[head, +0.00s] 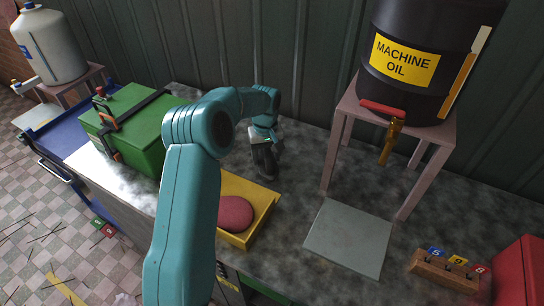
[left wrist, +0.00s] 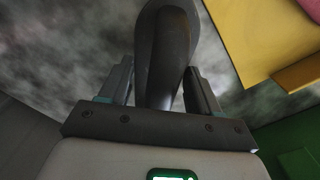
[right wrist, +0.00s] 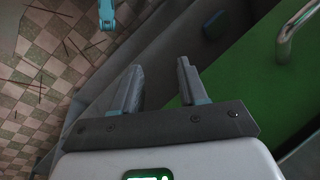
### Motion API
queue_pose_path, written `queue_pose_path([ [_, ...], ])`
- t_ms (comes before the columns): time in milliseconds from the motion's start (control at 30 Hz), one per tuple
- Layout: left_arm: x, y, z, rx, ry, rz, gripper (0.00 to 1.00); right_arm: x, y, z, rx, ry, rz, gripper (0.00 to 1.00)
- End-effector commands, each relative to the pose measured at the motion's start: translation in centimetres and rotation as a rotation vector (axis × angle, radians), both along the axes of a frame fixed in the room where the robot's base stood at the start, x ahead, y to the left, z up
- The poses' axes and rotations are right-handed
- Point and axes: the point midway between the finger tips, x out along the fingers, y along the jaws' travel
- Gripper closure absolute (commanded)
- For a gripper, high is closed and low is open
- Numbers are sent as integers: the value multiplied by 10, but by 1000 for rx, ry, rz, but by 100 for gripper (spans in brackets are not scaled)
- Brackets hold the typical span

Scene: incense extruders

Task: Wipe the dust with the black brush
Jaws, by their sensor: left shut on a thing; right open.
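The black brush (left wrist: 160,50) stands between the fingers of my left gripper (left wrist: 155,85), which is shut on its dark handle. In the head view my left gripper (head: 264,146) is over the back of the worktop, and the dark brush shows at it; its bristles are hard to make out. Pale, cloudy grey patches that look like dust (head: 315,165) cover much of the worktop (head: 290,210). I cannot tell whether the brush touches the surface. My right gripper (right wrist: 160,85) is open and empty, beside a green cabinet front; it is outside the head view.
A yellow tray (head: 262,218) with a red lump (head: 235,213) stands near the left arm. A green box (head: 130,130) is at left. A pink stand (head: 345,130) holds an oil drum (head: 425,75) above a grey plate (head: 348,238). A wooden block (head: 440,268) sits at right.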

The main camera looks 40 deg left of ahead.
Motion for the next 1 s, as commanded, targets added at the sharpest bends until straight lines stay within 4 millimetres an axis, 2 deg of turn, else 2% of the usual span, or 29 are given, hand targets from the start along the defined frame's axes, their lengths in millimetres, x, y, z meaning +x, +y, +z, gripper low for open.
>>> queue_pose_path([
  [167,-2,8,0,1,-1,1,62,0,0,1,0,0,0,57],
  [500,-12,37,-2,-1,-1,2,62,0,0,6,0,0,0,57],
  [667,-14,44,-2,0,-1,1,62,0,0,8,0,0,0,57],
  [1000,-23,73,-3,1,1,0,62,0,0,16,0,0,0,57],
])
